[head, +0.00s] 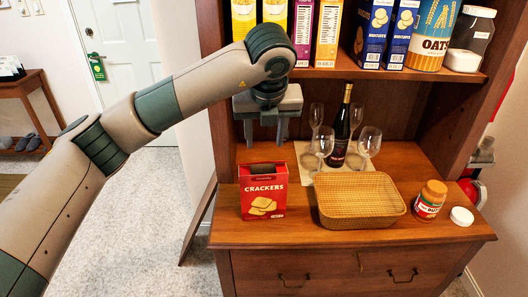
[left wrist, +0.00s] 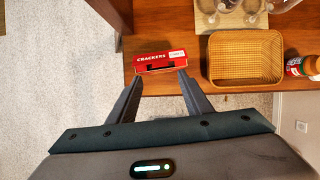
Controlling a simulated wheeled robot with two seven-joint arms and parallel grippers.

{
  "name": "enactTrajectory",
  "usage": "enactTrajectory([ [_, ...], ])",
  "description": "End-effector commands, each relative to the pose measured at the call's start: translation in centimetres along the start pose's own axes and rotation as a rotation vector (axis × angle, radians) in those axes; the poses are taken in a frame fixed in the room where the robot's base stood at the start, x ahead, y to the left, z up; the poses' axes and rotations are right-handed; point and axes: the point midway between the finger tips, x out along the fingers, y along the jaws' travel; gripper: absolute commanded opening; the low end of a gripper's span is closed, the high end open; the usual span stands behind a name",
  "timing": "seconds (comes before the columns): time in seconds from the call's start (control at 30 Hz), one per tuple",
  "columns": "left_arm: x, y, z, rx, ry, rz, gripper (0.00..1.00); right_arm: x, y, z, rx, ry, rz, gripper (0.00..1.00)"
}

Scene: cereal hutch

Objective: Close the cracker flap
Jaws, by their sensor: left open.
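The red cracker box (head: 264,194) stands upright near the left front of the hutch counter. Its top shows a dark opening with a red edge in the head view; the exact angle of the flap is hard to tell. The box also shows in the left wrist view (left wrist: 160,58), just beyond and between the fingertips. My left gripper (head: 265,138) points down above the box, slightly behind it in the picture, with clear space between. In the left wrist view its fingers (left wrist: 158,78) are apart and empty. My right gripper is not in view.
A wicker basket (head: 361,222) stands right of the box. A peanut butter jar (head: 430,200) and a white lid (head: 462,216) are further right. Wine glasses (head: 369,143) and a bottle (head: 340,135) stand behind. The shelf above holds cereal boxes (head: 328,30), close to my left arm.

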Motion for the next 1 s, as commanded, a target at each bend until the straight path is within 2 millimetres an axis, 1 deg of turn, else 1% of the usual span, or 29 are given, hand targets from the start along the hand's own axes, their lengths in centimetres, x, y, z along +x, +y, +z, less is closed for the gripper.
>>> enactTrajectory([
  [0.03, 0.8, 0.1, 0.1, -0.001, 0.003, 0.002, 0.45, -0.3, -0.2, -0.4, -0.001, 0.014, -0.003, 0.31],
  [0.13, 2.6, 0.1, 0.0, -0.001, 0.003, 0.002, 0.45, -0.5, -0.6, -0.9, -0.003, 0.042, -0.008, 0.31],
  [0.3, 5.4, 0.0, 0.0, 0.001, 0.003, 0.002, 0.45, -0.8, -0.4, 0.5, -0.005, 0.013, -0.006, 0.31],
  [0.5, 7.6, 0.0, 0.0, 0.000, 0.002, 0.001, 0.45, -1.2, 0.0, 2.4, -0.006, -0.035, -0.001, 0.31],
  [0.7, 8.3, 0.0, 0.0, 0.001, 0.000, 0.001, 0.45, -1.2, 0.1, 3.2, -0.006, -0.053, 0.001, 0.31],
  [0.93, 8.3, 0.0, 0.0, 0.001, 0.000, 0.001, 0.45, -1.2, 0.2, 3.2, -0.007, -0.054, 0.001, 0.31],
  [0.97, 8.3, 0.0, 0.0, 0.001, 0.000, 0.000, 0.41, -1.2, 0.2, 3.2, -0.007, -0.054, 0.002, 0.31],
  [1.0, 8.3, 0.0, 0.0, 0.001, 0.000, 0.000, 0.31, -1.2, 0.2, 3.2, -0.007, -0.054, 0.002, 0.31],
])
